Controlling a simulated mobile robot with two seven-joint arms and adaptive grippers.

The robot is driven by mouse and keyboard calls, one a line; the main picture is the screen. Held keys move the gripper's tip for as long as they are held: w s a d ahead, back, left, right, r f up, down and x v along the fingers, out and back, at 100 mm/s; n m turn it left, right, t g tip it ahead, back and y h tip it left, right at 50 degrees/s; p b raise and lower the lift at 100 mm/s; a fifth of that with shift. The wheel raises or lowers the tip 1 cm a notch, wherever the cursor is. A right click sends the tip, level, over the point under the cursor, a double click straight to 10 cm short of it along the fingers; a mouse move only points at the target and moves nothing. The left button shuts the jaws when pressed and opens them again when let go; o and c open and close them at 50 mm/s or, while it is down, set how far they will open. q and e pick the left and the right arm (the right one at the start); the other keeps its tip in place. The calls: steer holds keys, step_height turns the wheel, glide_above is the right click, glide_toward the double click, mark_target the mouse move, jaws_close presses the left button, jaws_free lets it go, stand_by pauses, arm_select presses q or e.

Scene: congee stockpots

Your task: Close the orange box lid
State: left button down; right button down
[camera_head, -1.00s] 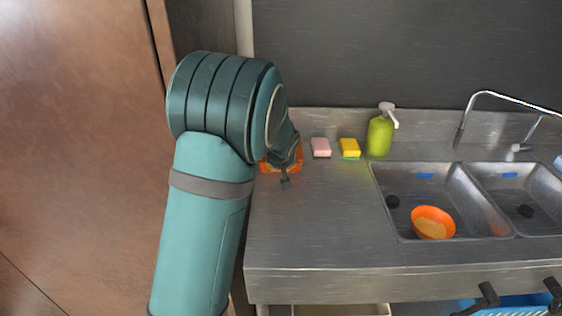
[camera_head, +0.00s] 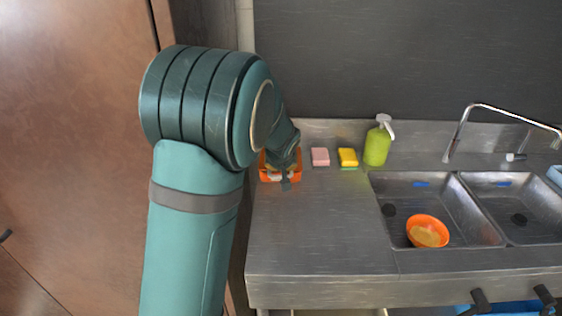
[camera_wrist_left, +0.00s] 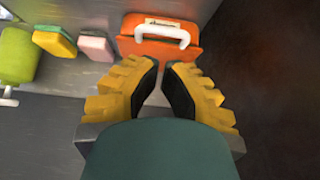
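The orange box (camera_head: 268,179) stands at the left end of the steel counter, partly hidden behind my left wrist in the head view. In the left wrist view the orange box (camera_wrist_left: 184,52) shows at the top, with a white handle (camera_wrist_left: 163,30) and a small pale label. How far its lid is open I cannot tell. My left gripper (camera_wrist_left: 163,64) has yellow fingers with black pads, held with a narrow gap between the tips. The tips point at the box just short of the handle and hold nothing. My right gripper is not in view.
A pink sponge (camera_head: 320,157), a yellow sponge (camera_head: 347,157) and a green soap bottle (camera_head: 377,145) stand right of the box along the back. A sink (camera_head: 400,190) holding an orange bowl (camera_head: 428,231) lies further right. The counter's front (camera_head: 320,230) is clear.

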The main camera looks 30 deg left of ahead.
arm_select(q)
steer(key=s+d+r+p, duration=0.1)
steer(key=s+d+r, duration=0.1)
steer(key=s+r, duration=0.1)
steer(key=shift+s+d+r+p, duration=0.3)
steer(key=shift+s+d+r, duration=0.1)
steer(key=shift+s, duration=0.35)
